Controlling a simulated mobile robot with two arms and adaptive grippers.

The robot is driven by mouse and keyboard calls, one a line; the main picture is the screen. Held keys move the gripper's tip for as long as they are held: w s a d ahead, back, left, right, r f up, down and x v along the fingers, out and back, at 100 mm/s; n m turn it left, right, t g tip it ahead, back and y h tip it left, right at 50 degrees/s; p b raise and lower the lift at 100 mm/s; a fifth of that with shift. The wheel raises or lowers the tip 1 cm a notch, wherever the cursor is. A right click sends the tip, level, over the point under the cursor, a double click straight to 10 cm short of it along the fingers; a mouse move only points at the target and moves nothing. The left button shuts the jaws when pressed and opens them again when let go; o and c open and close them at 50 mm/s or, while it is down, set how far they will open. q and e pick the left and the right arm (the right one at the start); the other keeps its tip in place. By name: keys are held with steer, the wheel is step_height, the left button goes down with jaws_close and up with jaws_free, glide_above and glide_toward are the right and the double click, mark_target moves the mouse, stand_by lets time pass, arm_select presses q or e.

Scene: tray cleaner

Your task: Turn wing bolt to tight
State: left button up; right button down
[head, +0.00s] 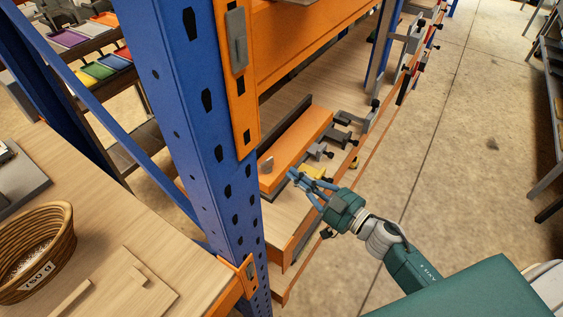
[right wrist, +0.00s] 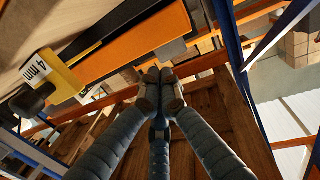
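My right gripper (head: 293,175) is at the front edge of the rack shelf, beside an orange bar. In the right wrist view its fingertips (right wrist: 160,78) are drawn together, with nothing visible between them. A yellow clamp (head: 313,171) sits on the shelf edge just behind the fingers, partly hidden by them. In the right wrist view a yellow block marked "4 mm" (right wrist: 55,75) is at left, with a dark knob (right wrist: 28,100) beside it, apart from the fingertips. I cannot tell whether that knob is the wing bolt, or how tight it is. My left gripper is not in view.
Grey and dark clamps with black knobs (head: 340,136) line the shelf edge further back. A blue rack post (head: 200,110) stands left of the gripper. A wicker basket (head: 35,245) is at left.

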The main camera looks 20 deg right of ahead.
mark_target(282, 170)
steer(key=p+x, duration=0.1)
steer(key=x, duration=0.4)
steer(key=shift+w+a, duration=0.15)
steer(key=shift+w, duration=0.05)
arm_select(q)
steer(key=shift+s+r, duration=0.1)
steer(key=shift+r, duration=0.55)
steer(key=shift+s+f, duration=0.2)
arm_select(e)
steer(key=shift+w+d+n+g+y, duration=0.2)
steer(key=shift+n+g+y, duration=0.5)
steer(key=shift+y, duration=0.4)
